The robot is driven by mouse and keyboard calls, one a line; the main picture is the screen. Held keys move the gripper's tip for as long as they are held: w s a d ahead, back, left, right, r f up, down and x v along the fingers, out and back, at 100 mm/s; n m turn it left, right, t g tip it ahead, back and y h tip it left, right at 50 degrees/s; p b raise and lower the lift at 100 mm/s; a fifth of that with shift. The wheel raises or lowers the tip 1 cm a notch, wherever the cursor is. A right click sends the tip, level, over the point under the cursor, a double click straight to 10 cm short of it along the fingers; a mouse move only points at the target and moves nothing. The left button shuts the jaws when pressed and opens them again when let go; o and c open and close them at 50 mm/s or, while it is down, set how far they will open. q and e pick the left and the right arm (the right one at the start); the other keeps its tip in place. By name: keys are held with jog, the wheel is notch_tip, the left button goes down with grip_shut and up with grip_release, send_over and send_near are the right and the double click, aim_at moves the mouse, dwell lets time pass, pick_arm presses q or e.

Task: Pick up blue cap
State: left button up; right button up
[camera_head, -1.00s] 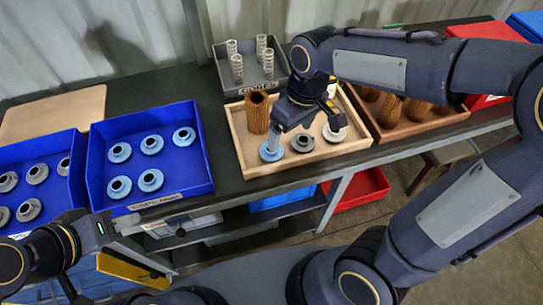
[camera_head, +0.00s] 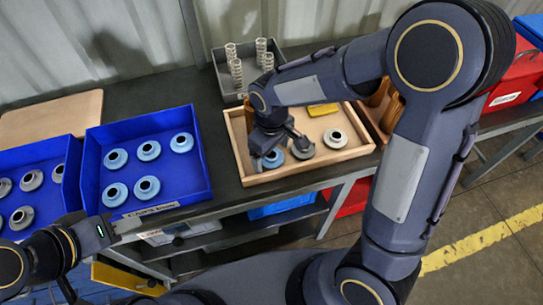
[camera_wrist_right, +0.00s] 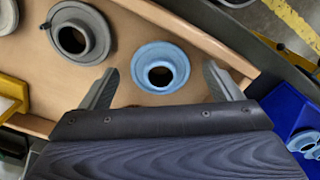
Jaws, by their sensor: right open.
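A blue cap (camera_head: 273,159) lies in the front left part of the light wooden tray (camera_head: 256,178), partly hidden by my right gripper in the head view. My right gripper (camera_head: 283,149) is low over the tray at this cap. In the right wrist view, its open fingers (camera_wrist_right: 160,75) stand left and right of the blue cap (camera_wrist_right: 160,53), with gaps on both sides. More blue caps (camera_head: 148,151) sit in the blue bin (camera_head: 207,165). My left gripper (camera_head: 98,232) is in front of the bins; its jaws are unclear.
A grey cap (camera_head: 303,150) and a paler cap (camera_head: 336,138) lie right of the blue cap. A yellow piece (camera_head: 322,109) is behind them. A grey bin (camera_head: 222,75) with springs stands behind the tray. Bare dark tabletop shows left of the tray.

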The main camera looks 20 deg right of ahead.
jog(key=shift+c, duration=0.5)
jog(key=c, duration=1)
jog(key=shift+o, duration=0.2)
jog(key=shift+r, duration=0.15)
